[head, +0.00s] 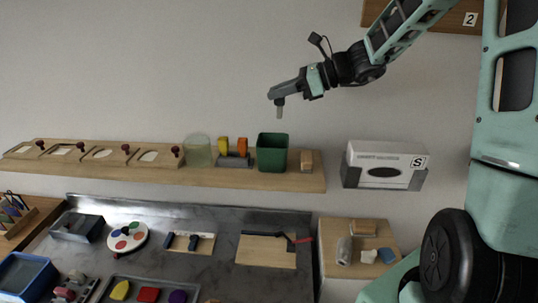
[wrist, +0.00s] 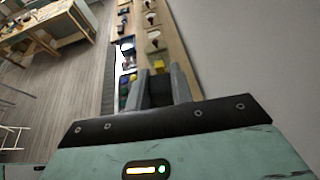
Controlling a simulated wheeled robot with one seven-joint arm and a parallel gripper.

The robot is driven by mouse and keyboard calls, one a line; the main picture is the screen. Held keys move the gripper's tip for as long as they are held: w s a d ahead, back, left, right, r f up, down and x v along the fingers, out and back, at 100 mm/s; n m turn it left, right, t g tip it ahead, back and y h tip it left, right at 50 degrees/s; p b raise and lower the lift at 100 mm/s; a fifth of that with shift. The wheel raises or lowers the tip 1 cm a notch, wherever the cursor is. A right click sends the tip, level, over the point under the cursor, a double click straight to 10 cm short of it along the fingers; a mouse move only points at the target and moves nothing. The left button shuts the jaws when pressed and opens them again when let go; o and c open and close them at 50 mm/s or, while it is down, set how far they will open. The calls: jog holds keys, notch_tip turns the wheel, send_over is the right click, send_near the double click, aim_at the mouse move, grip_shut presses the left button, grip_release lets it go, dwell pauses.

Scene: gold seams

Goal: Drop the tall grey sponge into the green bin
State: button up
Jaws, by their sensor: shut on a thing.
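The green bin (head: 272,154) stands upright on the wall shelf, its open top facing up. My gripper (head: 278,97) is above the bin in the head view, apart from it. It is shut on a small grey block, the tall grey sponge (head: 280,110), whose lower end hangs below the fingers. In the wrist view my gripper (wrist: 158,82) shows both fingers with the dark grey sponge (wrist: 159,94) between them. The bin cannot be made out clearly in the wrist view.
On the shelf (head: 240,181), a clear green jar (head: 197,151) and a holder (head: 234,161) with yellow and orange blocks stand left of the bin. A wooden block (head: 307,160) stands close on its right. A white box (head: 385,165) is farther right. The wall lies behind.

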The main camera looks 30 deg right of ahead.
aim_at(280, 118)
notch_tip(280, 118, down, 5)
jog(key=b, duration=0.3)
jog(key=shift+b, duration=0.35)
jog(key=shift+r, duration=0.1)
jog(key=o, duration=1)
jog(key=b+v, duration=0.4)
jog(key=v, duration=1.3)
jog(key=shift+s+d+r, duration=0.1)
jog(key=shift+s+r, duration=0.05)
jog(key=shift+r, duration=0.05)
